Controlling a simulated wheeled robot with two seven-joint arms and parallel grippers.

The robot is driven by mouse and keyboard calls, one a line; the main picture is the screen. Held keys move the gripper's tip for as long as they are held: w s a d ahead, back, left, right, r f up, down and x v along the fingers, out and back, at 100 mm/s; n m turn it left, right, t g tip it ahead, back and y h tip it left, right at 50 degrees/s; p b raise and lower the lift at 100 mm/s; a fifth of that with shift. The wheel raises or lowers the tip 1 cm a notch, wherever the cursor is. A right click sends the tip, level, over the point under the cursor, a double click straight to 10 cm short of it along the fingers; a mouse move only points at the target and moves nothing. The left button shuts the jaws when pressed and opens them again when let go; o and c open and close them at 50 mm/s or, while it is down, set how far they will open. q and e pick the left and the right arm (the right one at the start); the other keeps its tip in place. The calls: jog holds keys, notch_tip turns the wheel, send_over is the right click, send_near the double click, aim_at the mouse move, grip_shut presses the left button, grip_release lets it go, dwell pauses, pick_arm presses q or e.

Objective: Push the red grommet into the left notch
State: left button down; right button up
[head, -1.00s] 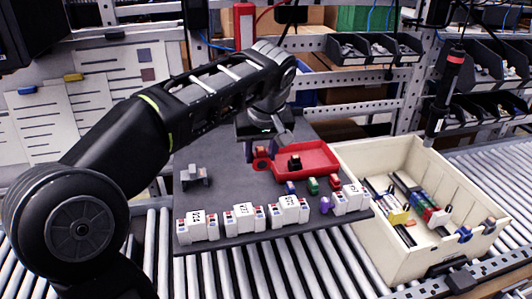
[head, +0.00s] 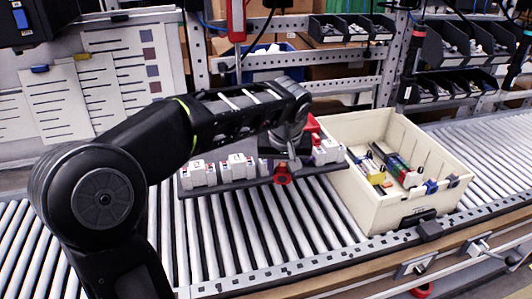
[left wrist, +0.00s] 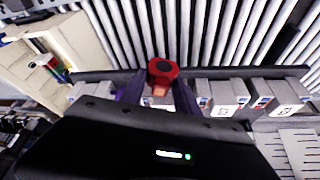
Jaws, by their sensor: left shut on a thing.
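The red grommet (head: 282,175), a ring with a dark centre, is at the front edge of the dark board (head: 225,186). My left gripper (head: 283,164) is shut on it. In the left wrist view the grommet (left wrist: 162,70) shows between the two purple-tinted fingertips (left wrist: 158,92), out past the board's edge (left wrist: 228,71). I cannot make out the left notch, nor whether the grommet touches the board. My right gripper is not in view.
White labelled blocks (head: 198,174) line the board's front, close on both sides of the gripper. A red tray (head: 313,129) is partly hidden behind the gripper. A cream bin (head: 360,190) with parts stands at the right. Conveyor rollers (head: 230,240) lie in front, clear.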

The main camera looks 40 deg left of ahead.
pick_arm(q)
jog(key=w+d+f+m+h, duration=0.1)
jog(key=d+f+m, duration=0.5)
jog(key=d+f, duration=0.8)
jog(key=shift+w+d+f+m+t+h, duration=0.2)
jog(key=shift+w+f+m+t+h, duration=0.15)
jog(key=shift+f+h, duration=0.35)
jog(key=shift+r, duration=0.15)
